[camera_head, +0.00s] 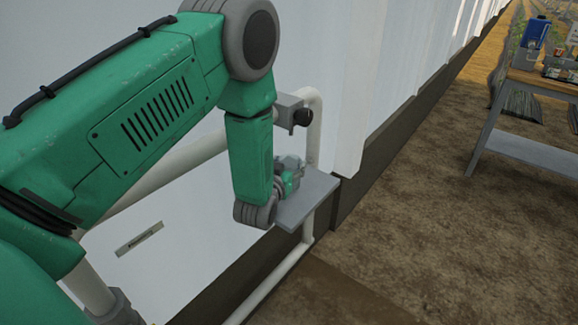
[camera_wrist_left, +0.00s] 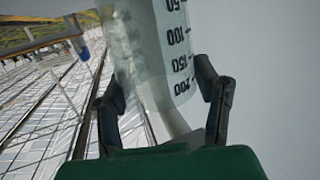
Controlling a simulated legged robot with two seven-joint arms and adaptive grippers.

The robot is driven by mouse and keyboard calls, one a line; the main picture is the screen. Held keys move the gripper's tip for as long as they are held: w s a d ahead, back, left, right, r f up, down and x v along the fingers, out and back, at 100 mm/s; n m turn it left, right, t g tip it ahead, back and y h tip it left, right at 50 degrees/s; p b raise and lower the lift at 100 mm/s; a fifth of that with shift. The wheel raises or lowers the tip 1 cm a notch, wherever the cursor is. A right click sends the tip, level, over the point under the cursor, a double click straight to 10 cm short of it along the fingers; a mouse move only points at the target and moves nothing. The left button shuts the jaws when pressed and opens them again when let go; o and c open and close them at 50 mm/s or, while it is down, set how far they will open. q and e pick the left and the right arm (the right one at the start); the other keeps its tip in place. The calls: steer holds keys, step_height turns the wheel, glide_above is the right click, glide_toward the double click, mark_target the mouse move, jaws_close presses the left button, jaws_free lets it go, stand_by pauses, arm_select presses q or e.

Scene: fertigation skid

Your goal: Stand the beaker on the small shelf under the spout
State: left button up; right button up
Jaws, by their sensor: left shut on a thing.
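The clear beaker (camera_wrist_left: 150,50), with a dark printed scale, is between the two dark fingers of my left gripper (camera_wrist_left: 162,80) in the left wrist view. The gripper is shut on it. In the head view my left gripper (camera_head: 289,174) is at the small grey shelf (camera_head: 312,196), close to its left part. My own arm and gripper hide the beaker there, so I cannot tell whether its base touches the shelf. A grey fitting with a black knob (camera_head: 301,117) sits on the pipe above; I cannot make out the spout's opening. My right gripper is not in view.
A pale pipe (camera_head: 316,130) rises behind the shelf, beside the white wall (camera_head: 345,90). A small label plate (camera_head: 139,238) is on the wall at lower left. A wooden-topped table (camera_head: 545,82) with items stands at the far right. Bare ground between is clear.

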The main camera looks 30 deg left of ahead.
arm_select(q)
steer(key=o, duration=1.1)
steer(key=shift+d, duration=0.15)
steer(key=shift+o, duration=0.2)
steer(key=shift+d, duration=0.3)
steer(key=p+v, duration=0.1)
steer(key=v, duration=1.1)
steer(key=shift+a, duration=0.1)
steer(key=s+d+f+m+g+h, duration=0.1)
steer(key=s+d+f+g+h, duration=0.1)
steer(key=s+f+g, duration=0.55)
steer(key=s+d+f+m+g+h, duration=0.1)
steer(key=s+f+g, duration=0.3)
steer(key=s, duration=0.6)
steer(key=s+d+f+m+g+h, duration=0.1)
steer(key=s+d+f+g, duration=0.2)
steer(key=s+f, duration=0.4)
steer(key=s, duration=0.3)
steer(key=shift+m+g, duration=0.35)
steer(key=shift+m, duration=0.05)
steer(key=shift+f, duration=0.1)
